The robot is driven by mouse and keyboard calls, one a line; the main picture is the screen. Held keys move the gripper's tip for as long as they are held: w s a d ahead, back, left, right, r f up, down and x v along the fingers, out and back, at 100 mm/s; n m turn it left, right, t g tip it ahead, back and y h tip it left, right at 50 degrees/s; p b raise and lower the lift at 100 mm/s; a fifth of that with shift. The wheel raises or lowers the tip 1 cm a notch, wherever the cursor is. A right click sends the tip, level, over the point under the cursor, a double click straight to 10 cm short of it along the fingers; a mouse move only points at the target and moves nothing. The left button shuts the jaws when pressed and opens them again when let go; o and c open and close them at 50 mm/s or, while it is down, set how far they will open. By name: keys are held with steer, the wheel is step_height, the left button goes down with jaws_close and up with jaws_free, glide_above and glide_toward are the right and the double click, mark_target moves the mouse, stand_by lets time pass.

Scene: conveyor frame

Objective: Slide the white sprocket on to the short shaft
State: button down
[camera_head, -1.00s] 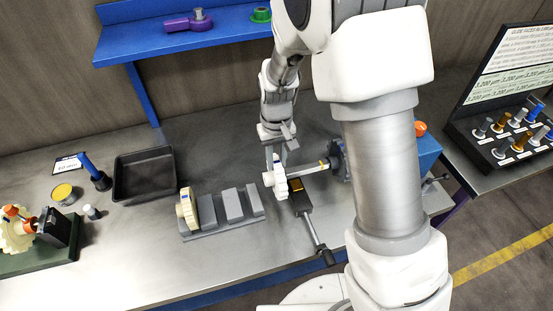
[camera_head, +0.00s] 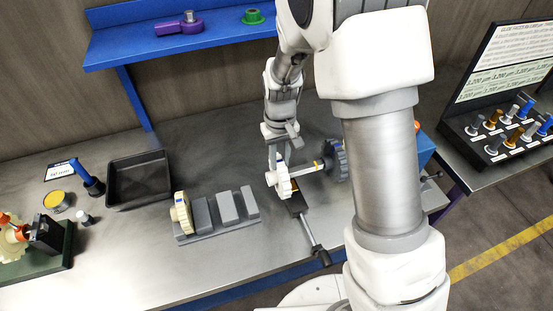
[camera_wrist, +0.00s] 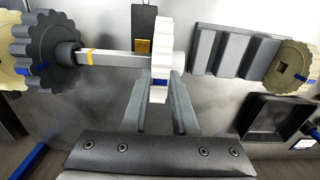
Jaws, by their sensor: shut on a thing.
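The white sprocket (camera_head: 283,182) stands on edge at the free end of the pale short shaft (camera_head: 304,169); it also shows in the wrist view (camera_wrist: 161,75). My gripper (camera_wrist: 159,102) is shut on its rim from above, one finger on each side. The shaft (camera_wrist: 107,59) runs sideways from the sprocket to a dark sprocket (camera_wrist: 47,52), with a yellow band between. A white hub (camera_wrist: 179,62) shows on the sprocket's outer side. The sprocket looks in line with the shaft, but its bore is hidden, so I cannot tell how far the shaft is inside.
A dark-handled tool (camera_head: 312,235) with an orange patch lies below the shaft. A grey slotted rack (camera_head: 215,228) holds a cream sprocket (camera_head: 181,213) to the left. Behind it is a black tray (camera_head: 140,202). A blue shelf (camera_head: 130,44) hangs at the back.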

steer(key=shift+w+d+b, duration=0.15)
steer(key=shift+w+d, duration=0.3)
steer(key=shift+d, duration=1)
steer(key=shift+w+d+b, duration=0.2)
steer(key=shift+w+d, duration=0.2)
steer(key=shift+d, duration=1.1)
steer(key=shift+w+d+b, duration=0.15)
steer(key=shift+w+d, duration=0.3)
steer(key=shift+d, duration=1)
steer(key=c, duration=0.6)
jaws_free()
step_height(320, 180, up, 18)
steer(key=shift+f+p, duration=0.25)
steer(key=shift+p, duration=0.05)
steer(key=s+r+m+t, duration=0.1)
steer(key=s+r+t, duration=0.2)
steer(key=s, duration=0.8)
steer(key=s+d+r+m+t, duration=0.1)
steer(key=s+r+m+t, duration=0.1)
steer(key=s, duration=0.8)
steer(key=shift+s+d+r+t, duration=0.25)
steer(key=shift+s+r+t, duration=0.15)
steer(key=shift+r, duration=0.1)
